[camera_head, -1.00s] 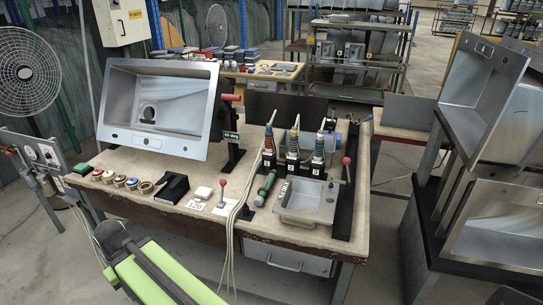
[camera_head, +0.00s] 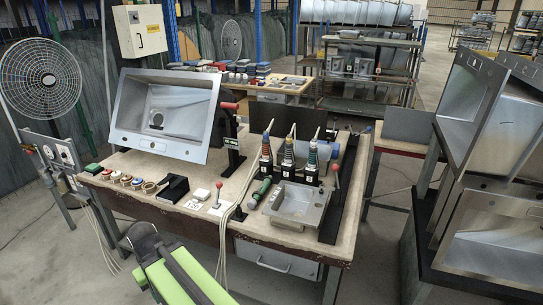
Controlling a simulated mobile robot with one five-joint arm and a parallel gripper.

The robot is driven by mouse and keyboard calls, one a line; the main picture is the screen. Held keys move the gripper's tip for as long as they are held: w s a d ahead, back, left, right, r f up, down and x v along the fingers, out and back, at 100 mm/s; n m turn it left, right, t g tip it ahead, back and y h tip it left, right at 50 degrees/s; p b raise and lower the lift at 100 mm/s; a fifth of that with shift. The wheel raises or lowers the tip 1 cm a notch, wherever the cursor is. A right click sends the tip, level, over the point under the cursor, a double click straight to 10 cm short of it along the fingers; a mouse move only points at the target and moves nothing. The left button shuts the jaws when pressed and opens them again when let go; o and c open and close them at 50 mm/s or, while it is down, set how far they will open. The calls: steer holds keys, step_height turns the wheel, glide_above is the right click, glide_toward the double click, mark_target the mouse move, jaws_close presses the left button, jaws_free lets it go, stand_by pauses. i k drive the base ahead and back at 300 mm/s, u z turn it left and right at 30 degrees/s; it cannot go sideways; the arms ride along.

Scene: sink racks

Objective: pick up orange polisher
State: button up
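Three hand polishers stand upright in a row in black holders on the workbench (camera_head: 165,203). The left polisher (camera_head: 266,149) has a reddish-orange band and looks closest to orange. My green and black arm shows at the bottom left, in front of the bench and well apart from the polishers. My gripper's fingers are not visible.
A small steel basin (camera_head: 297,222) sits in front of the polishers. A tilted steel sink (camera_head: 120,142) stands at the bench's left, with a red-knobbed lever (camera_head: 217,197) and small discs nearby. Racked sinks (camera_head: 480,90) stand right. Open floor (camera_head: 385,265) lies between bench and racks.

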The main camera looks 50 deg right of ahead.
mark_target(266, 158)
steer(key=i, duration=0.9)
steer(key=u, duration=0.05)
